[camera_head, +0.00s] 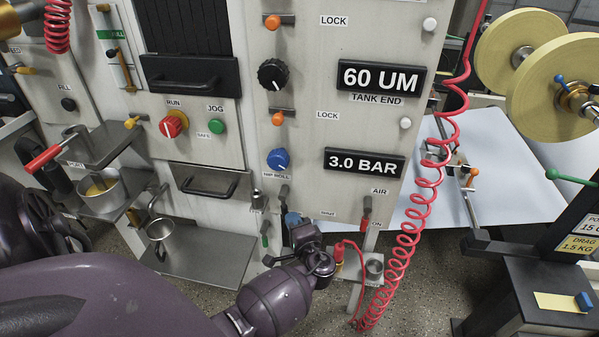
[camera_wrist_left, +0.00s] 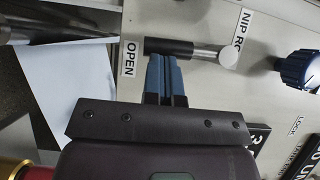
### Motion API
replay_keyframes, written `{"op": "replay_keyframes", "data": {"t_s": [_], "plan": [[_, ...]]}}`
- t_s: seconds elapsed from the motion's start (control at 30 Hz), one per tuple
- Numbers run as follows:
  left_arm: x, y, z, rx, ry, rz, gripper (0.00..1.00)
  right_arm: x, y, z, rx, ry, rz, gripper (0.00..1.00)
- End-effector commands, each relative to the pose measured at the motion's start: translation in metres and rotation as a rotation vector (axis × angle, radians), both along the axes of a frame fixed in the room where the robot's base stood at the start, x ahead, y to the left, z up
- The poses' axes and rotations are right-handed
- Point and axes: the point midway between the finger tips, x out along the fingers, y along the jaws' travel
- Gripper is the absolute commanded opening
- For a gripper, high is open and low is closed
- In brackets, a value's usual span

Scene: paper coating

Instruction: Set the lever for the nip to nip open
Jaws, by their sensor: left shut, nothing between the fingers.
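The nip lever has a dark grip (camera_wrist_left: 168,47) and a silver shaft ending in a pale round hub. In the left wrist view the grip points at the OPEN label (camera_wrist_left: 130,58). In the head view the lever (camera_head: 284,192) hangs down below the blue nip roll knob (camera_head: 278,160). My left gripper (camera_wrist_left: 165,58) is shut and empty, its blue fingertips right beside the dark grip; I cannot tell whether they touch it. In the head view the left gripper (camera_head: 292,219) is at the panel's lower edge and partly covers this area. My right gripper is not in view.
An AIR lever (camera_head: 366,222) with a red grip is right of the gripper. A red coiled hose (camera_head: 420,200) hangs beyond it. A metal shelf (camera_head: 200,255) is at the left.

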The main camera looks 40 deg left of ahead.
Motion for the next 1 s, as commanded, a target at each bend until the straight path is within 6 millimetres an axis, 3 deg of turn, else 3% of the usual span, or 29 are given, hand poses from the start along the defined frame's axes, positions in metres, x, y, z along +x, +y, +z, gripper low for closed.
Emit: {"op": "replay_keyframes", "data": {"t_s": [1.0], "plan": [[0.0008, 0.0058, -0.001, 0.057, 0.032, -0.001, 0.0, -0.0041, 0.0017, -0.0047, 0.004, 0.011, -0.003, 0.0]]}}
